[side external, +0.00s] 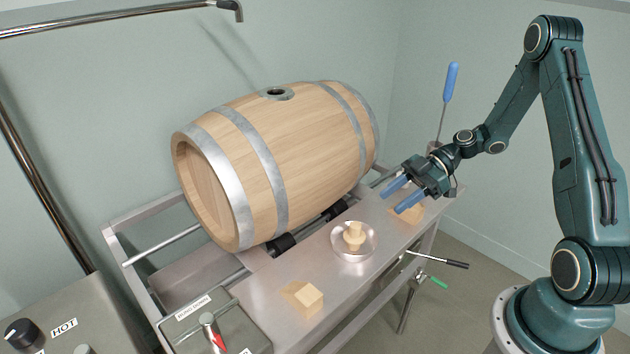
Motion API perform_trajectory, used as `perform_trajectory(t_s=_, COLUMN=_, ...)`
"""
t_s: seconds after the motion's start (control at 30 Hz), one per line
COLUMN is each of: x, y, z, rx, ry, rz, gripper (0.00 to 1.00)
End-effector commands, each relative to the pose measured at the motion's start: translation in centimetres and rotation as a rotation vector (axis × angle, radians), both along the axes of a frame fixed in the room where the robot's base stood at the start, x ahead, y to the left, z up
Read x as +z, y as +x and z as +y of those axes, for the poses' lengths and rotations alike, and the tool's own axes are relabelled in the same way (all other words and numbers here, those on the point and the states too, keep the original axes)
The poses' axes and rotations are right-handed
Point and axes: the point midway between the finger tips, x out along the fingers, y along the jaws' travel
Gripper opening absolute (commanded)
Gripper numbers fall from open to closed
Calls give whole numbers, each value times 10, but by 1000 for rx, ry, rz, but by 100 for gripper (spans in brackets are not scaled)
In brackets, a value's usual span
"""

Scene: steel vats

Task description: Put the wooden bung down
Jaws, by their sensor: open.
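The pale wooden bung (354,234) stands in a shallow round steel dish (371,250) on the steel bench, in front of the barrel. It looks upright, with its wider part down. My gripper (391,203) is open and empty, with its two blue fingers apart. It is up and to the right of the dish in the side external view, clear of the bung. The wooden barrel (310,140) lies on its side on a cradle, with its dark bung hole (276,92) on top.
A blue-handled tool (451,82) stands upright behind my wrist. A black-handled lever (450,264) sticks out in front. A control panel (68,310) is at lower left.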

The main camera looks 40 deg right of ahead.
Motion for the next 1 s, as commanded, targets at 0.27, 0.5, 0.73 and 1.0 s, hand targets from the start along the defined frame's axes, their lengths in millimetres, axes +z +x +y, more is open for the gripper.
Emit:
perform_trajectory(t_s=0.27, x=37, y=-4, z=26, rx=-9, ry=-162, rz=176, gripper=46)
perform_trajectory(t_s=0.5, x=69, y=-16, z=46, rx=-80, ry=-306, rz=306, gripper=46)
perform_trajectory(t_s=0.73, x=100, y=-32, z=64, rx=-194, ry=-428, rz=395, gripper=46)
perform_trajectory(t_s=1.0, x=136, y=-60, z=80, rx=-376, ry=-533, rz=454, gripper=46)
